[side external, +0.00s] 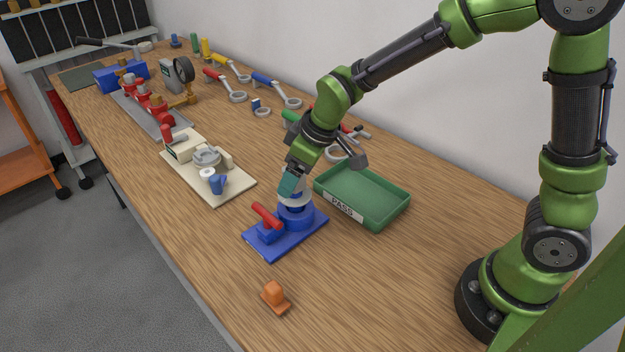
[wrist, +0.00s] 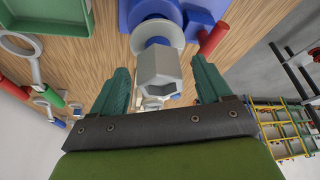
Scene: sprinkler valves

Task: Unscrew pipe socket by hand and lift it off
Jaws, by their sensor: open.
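The grey hexagonal pipe socket (wrist: 158,72) shows in the wrist view, with a pale round flange (wrist: 157,34) behind it. In the side view the pale socket area (side external: 296,195) stands on the blue fixture (side external: 280,235), which has a red handle (side external: 266,215). My gripper (side external: 292,187) is over the fixture, its teal fingers around the socket's upper end and hiding part of it. In the wrist view my gripper (wrist: 161,72) is open, with one finger on each side of the socket and visible gaps.
The green PASS tray (side external: 343,209) stands close to the right of the fixture. An orange block (side external: 275,296) lies in front. A cream fixture (side external: 236,186) stands to the left. Wrenches (side external: 238,96) and red valves (side external: 135,90) lie farther back.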

